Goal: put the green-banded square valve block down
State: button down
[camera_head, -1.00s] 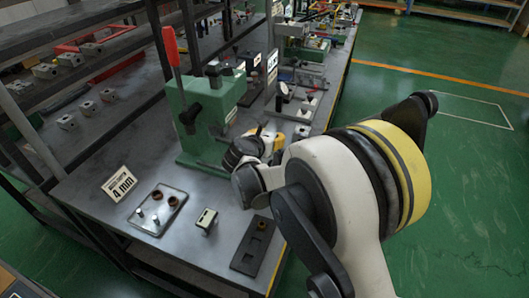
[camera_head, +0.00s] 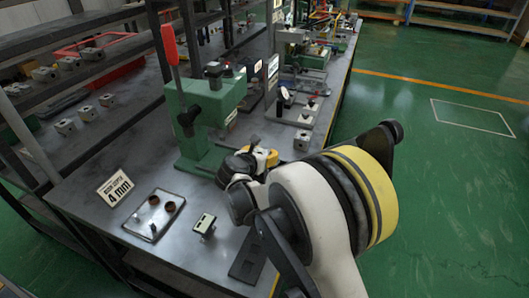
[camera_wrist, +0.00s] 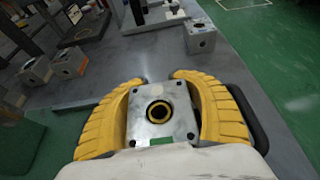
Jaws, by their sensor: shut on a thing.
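The green-banded square valve block (camera_wrist: 159,112) is between my gripper's yellow fingers (camera_wrist: 160,88) in the wrist view. It is a grey metal square with corner holes and a dark round bore ringed in brass. A small green patch shows on its near edge. My gripper is shut on it from both sides, over the grey bench (camera_wrist: 130,62). In the head view my gripper (camera_head: 262,158) is in front of the green press, and my arm and fingers hide the block. I cannot tell whether its underside touches the bench.
A green press (camera_head: 207,115) with a red handle stands behind my gripper. A tray (camera_head: 153,228) with brown rings, a small block (camera_head: 204,225), a 4 mm sign (camera_head: 115,186) and a dark plate (camera_head: 248,256) lie nearer. Other grey blocks (camera_wrist: 200,38) (camera_wrist: 69,63) stand on the bench.

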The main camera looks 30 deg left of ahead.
jog(key=shift+f, duration=0.35)
jog(key=c, duration=0.8)
grip_release()
jog(key=shift+r, duration=0.35)
jog(key=p+v, duration=0.1)
jog(key=v, duration=0.2)
jog(key=p+v, duration=0.1)
jog(key=v, duration=0.3)
jog(key=p+v, duration=0.2)
jog(key=v, duration=0.2)
jog(key=shift+r, duration=0.35)
jog(key=shift+s+d+r, duration=0.1)
jog(key=shift+s+r, duration=0.05)
jog(key=shift+s, duration=0.3)
